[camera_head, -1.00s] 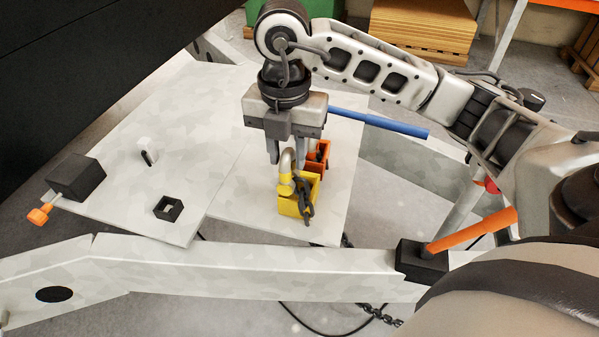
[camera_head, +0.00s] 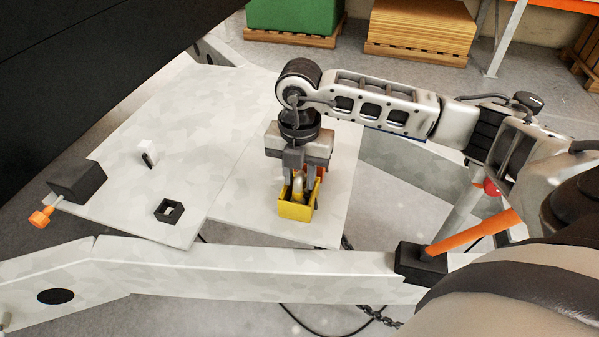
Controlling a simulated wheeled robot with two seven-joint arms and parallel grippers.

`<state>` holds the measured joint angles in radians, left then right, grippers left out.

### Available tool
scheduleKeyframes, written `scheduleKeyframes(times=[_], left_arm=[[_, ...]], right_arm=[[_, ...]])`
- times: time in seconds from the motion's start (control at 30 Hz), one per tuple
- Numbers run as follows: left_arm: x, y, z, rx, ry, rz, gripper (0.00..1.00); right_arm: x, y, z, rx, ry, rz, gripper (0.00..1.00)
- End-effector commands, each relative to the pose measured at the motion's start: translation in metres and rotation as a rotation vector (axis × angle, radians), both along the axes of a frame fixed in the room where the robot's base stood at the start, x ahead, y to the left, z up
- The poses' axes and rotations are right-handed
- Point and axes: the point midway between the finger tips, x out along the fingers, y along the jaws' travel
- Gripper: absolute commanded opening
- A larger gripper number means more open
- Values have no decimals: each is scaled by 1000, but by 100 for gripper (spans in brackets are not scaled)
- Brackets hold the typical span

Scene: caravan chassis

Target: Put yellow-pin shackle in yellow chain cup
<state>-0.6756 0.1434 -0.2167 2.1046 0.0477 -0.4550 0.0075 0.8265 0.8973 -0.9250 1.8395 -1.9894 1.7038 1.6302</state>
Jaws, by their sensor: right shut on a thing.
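The yellow chain cup (camera_head: 297,212) stands on the pale metal plate, right of the middle of the head view. My right gripper (camera_head: 298,192) points down into the cup's open top, its fingers shut on the shackle (camera_head: 298,184). The shackle's silvery bow shows between the fingers, inside the cup's walls from this view; its pin and lower part are hidden. I cannot tell whether it touches the cup's floor. An orange cup (camera_head: 322,173) is mostly hidden behind the gripper. My left gripper is not in view.
An orange handle (camera_head: 472,232) rises at the right. The plate's middle is clear.

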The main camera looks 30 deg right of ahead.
Motion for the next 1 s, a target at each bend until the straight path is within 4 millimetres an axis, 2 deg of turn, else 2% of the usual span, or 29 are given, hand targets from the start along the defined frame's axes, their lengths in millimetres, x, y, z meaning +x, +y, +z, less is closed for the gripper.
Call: scheduleKeyframes(times=[0.07,0.1,0.17,0.2,0.43,0.57,0.67,1.0], left_arm=[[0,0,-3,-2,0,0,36],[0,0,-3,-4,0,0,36],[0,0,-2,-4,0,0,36],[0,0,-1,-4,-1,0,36],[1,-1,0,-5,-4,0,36],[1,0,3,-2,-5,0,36],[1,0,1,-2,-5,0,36],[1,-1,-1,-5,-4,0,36]], right_arm=[[0,0,-3,1,-2,0,0],[0,0,-4,1,-1,0,32],[0,0,-3,1,-1,0,48],[0,0,-3,1,-1,0,51],[0,0,-2,0,0,0,51],[1,0,5,1,-2,0,51],[1,0,19,1,-4,-1,51],[1,1,91,2,-5,0,51]])
